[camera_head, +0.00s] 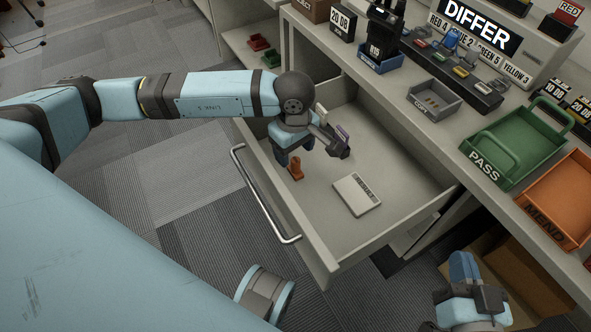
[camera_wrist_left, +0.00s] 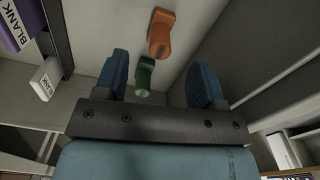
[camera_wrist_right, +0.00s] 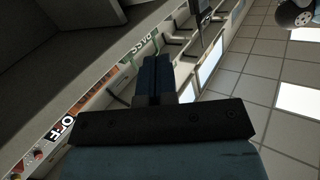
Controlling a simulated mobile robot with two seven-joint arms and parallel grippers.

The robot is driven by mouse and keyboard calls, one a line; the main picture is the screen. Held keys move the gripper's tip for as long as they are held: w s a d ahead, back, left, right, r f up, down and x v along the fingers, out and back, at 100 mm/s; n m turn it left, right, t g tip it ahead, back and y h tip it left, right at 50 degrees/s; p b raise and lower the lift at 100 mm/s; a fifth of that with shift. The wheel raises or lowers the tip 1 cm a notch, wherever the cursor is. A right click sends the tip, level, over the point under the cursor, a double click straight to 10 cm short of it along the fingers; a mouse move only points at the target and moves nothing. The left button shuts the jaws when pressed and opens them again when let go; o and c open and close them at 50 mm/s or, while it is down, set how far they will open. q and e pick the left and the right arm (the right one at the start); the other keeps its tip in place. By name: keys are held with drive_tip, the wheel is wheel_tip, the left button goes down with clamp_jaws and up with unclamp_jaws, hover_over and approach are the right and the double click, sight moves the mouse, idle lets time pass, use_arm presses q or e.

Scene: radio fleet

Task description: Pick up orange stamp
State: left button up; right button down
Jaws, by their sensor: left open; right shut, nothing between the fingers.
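My left gripper (camera_head: 294,156) is open and empty above the drawer, close to the orange stamp. In the left wrist view the orange stamp (camera_wrist_left: 160,36) shows just beyond the open fingers (camera_wrist_left: 162,72), apart from them. A green stamp (camera_wrist_left: 145,74) appears between the fingertips there; the arm hides it in the head view. My right gripper (camera_head: 468,278) is shut and empty, low at the lower right; its closed fingers show in the right wrist view (camera_wrist_right: 153,80).
A white flat box (camera_head: 357,194) lies in the drawer, right of the stamp. A purple item marked BLANK (camera_wrist_left: 16,25) is left of my left gripper in its wrist view. The drawer handle (camera_head: 262,200) faces the carpet. Green (camera_head: 510,168) and orange trays (camera_head: 560,205) stand on the desk.

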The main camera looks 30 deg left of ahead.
sight(295, 160)
use_arm(q)
wheel_tip(295, 160, down, 2)
wheel_tip(295, 160, down, 4)
drive_tip(key=shift+d+f+b, duration=0.1)
drive_tip(key=shift+f+b, duration=0.15)
drive_tip(key=shift+b, duration=0.65)
drive_tip(key=shift+f, duration=0.1)
drive_tip(key=c, duration=1.1)
drive_tip(key=shift+c, duration=0.2)
use_arm(e)
drive_tip(key=r, duration=0.1)
drive_tip(key=a+r+t+y, duration=0.1)
drive_tip(key=r, duration=0.1)
drive_tip(key=shift+a+r+t, duration=0.15)
drive_tip(key=shift+r+t, duration=0.05)
drive_tip(key=shift+t, duration=0.1)
